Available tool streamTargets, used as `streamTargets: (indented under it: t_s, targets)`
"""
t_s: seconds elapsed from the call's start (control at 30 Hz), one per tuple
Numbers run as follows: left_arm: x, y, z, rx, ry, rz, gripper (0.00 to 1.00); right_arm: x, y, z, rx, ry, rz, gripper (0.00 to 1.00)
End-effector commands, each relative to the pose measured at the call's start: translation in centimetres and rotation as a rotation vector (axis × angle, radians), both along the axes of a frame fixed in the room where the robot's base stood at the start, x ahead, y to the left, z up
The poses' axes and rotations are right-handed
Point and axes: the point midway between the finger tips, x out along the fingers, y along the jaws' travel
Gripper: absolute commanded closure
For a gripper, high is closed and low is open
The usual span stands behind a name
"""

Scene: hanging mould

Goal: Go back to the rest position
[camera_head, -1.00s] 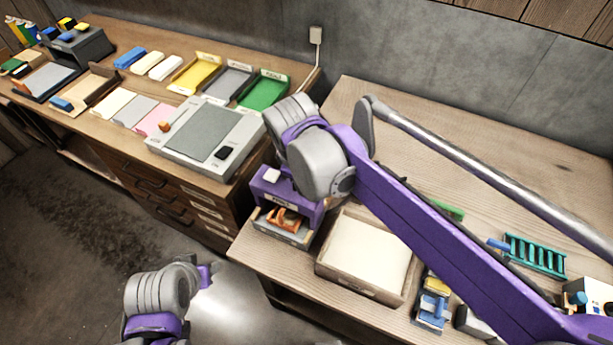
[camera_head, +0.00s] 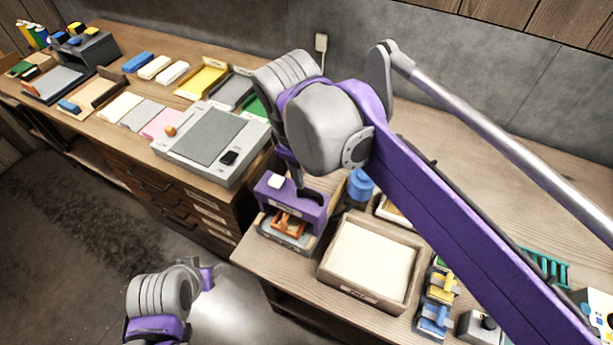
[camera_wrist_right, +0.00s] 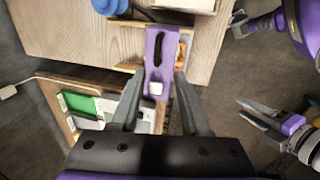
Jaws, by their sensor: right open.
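My right gripper (camera_head: 297,185) is in the middle of the head view, its dark fingers partly hidden by my wrist. In the right wrist view its two fingers (camera_wrist_right: 157,80) are apart with nothing between them.
A shallow wooden tray (camera_head: 348,290) with a white filling stands beside the purple stand. A blue round thing (camera_head: 361,184) is behind it. The left bench holds a grey flat device (camera_head: 240,165) and coloured trays. Floor (camera_head: 60,220) is clear at the lower left.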

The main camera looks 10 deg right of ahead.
Motion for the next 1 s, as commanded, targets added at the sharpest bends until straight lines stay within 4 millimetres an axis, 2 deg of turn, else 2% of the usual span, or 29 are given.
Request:
streamTargets:
  t_s: [0.2, 0.73, 0.87, 1.0]
  targets:
    - [0.0, 0.0, 0.1, 0.0, -0.001, 0.0, 0.5, -0.3, 0.1, 1.4, 0.0, 0.0, 0.0, 0.54]
    - [0.0, 0.0, 0.1, 0.0, -0.001, 0.0, 0.5, -0.4, -0.2, 1.1, 0.006, -0.005, -0.015, 0.54]
    - [0.0, 0.0, 0.1, 0.0, -0.001, 0.0, 0.5, -1.5, -2.5, -1.2, 0.059, -0.049, -0.14, 0.54]
    - [0.0, 0.0, 0.1, 0.0, -0.001, 0.0, 0.5, -4.3, -6.6, -6.3, 0.173, -0.145, -0.399, 0.54]
